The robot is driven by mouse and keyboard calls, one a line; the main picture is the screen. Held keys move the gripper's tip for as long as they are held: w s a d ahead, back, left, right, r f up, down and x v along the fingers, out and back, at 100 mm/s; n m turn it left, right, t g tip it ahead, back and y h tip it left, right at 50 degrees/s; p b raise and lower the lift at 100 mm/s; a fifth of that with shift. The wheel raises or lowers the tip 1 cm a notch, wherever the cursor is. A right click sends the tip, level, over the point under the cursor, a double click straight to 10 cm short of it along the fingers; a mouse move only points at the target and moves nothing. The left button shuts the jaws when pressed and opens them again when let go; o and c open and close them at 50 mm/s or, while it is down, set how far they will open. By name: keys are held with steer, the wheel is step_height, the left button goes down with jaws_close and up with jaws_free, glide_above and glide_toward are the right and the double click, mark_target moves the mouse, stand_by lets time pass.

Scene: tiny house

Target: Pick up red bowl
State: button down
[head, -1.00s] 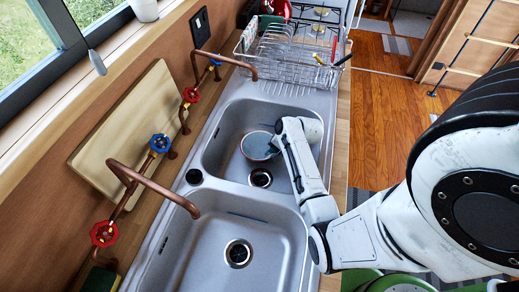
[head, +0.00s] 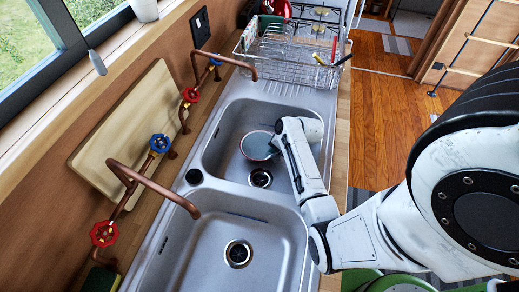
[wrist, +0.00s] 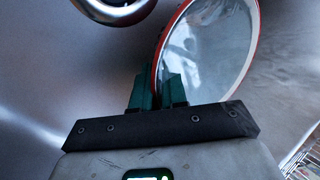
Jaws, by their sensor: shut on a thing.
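The red bowl (head: 257,146) is in the far basin of the double sink, near the drain. It has a red rim and a pale grey-blue inside. In the wrist view the bowl (wrist: 212,50) is seen tilted, its rim rising to the right of the fingers. My gripper (wrist: 158,88) has green fingers shut on the near side of the bowl's wall. In the head view my gripper (head: 277,143) reaches down into the far basin at the bowl's right side, and my wrist hides part of the bowl.
The near basin (head: 270,238) is empty. A dish rack (head: 290,55) stands beyond the far basin. Copper taps (head: 155,185) reach over the left edge of the sink. A wooden board (head: 125,120) leans against the wall. The far basin's drain (head: 260,178) is close to the bowl.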

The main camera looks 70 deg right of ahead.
steer(key=shift+r, duration=0.3)
stand_by(0.5)
steer(key=shift+r, duration=4.7)
steer(key=shift+r, duration=0.1)
